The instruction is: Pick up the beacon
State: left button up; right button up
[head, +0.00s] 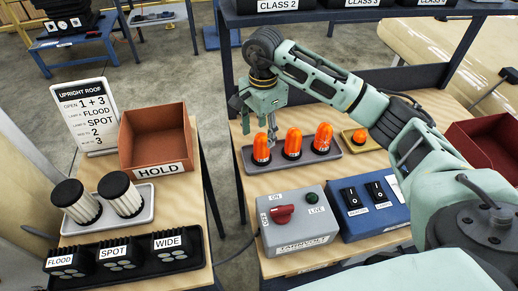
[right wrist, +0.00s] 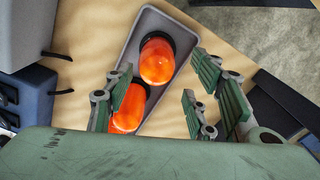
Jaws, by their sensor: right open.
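Three orange beacons with dark bases stand in a row in a grey tray (head: 304,161) on the right-hand wooden table: a left beacon (head: 262,148), a middle beacon (head: 293,142) and a right beacon (head: 322,137). My right gripper (head: 259,122) points down, open and empty, above the left end of the row. In the right wrist view, its spread fingers show over the tray (right wrist: 150,20). One beacon (right wrist: 157,60) lies between and beyond the fingers; another (right wrist: 128,108) is partly hidden by the left finger. My left gripper is out of view.
A smaller amber piece (head: 360,136) sits in a yellow tray right of the row. A grey switch box (head: 298,225) and blue switch box (head: 367,208) stand in front. A brown HOLD bin (head: 155,140), lamps and a sign (head: 85,115) occupy the left table. A shelf is behind.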

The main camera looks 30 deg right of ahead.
aim_at(263, 150)
jog(key=shift+f, duration=0.55)
jog(key=f+p, duration=0.1)
jog(key=f, duration=0.2)
jog(key=s+f+p, duration=0.1)
jog(key=f, duration=0.1)
jog(key=shift+s+a+p, duration=0.1)
jog(key=shift+a+p, duration=0.15)
jog(key=shift+p, duration=0.1)
jog(key=shift+f, duration=0.35)
jog(key=shift+c, duration=0.4)
jog(key=c, duration=1.2)
jog(key=shift+o, duration=0.2)
jog(key=shift+r, duration=0.1)
